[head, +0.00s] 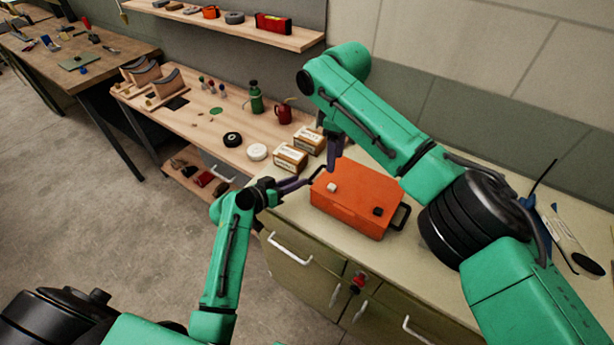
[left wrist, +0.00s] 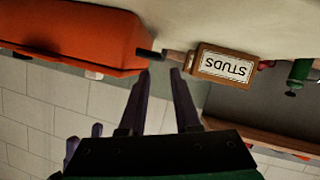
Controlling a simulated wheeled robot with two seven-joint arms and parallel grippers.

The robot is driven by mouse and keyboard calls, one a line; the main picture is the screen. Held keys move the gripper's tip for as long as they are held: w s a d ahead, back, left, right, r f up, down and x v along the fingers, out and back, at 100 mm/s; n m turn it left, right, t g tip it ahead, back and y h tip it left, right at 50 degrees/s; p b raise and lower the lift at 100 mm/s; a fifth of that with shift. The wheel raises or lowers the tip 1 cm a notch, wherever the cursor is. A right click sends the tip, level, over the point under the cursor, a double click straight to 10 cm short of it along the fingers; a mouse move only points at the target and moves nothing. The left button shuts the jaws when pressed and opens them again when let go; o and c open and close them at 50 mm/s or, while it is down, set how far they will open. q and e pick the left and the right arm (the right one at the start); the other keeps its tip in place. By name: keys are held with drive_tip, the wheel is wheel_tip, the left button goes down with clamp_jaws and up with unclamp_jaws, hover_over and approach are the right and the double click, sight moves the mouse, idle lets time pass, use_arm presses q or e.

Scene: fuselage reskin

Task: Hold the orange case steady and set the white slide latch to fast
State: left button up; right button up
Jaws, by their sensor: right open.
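The orange case (head: 350,212) lies on the cabinet top, and its side shows in the left wrist view (left wrist: 70,38). A small white latch (head: 333,188) sits on its top near the left end, and a small black piece (head: 377,211) near the right end. A white piece also shows at the case's edge in the left wrist view (left wrist: 93,75). I cannot read the latch's setting. My left gripper (head: 307,182) is open at the case's left end, its fingers (left wrist: 159,72) apart with nothing between them. My right gripper (head: 334,164) is open, pointing down at the case's back left edge.
A black handle (head: 400,215) sticks out at the case's right end. A red mug (head: 283,114) and green bottle (head: 256,98) stand farther back. The cabinet top in front is clear.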

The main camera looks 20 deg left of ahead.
use_arm(q)
drive_tip(key=x, duration=0.6)
drive_tip(key=shift+w+d+f, duration=0.15)
drive_tip(key=shift+w+d, duration=0.05)
drive_tip(key=shift+w, duration=0.15)
clamp_jaws()
drive_tip(key=shift+s+f, duration=0.1)
idle(0.7)
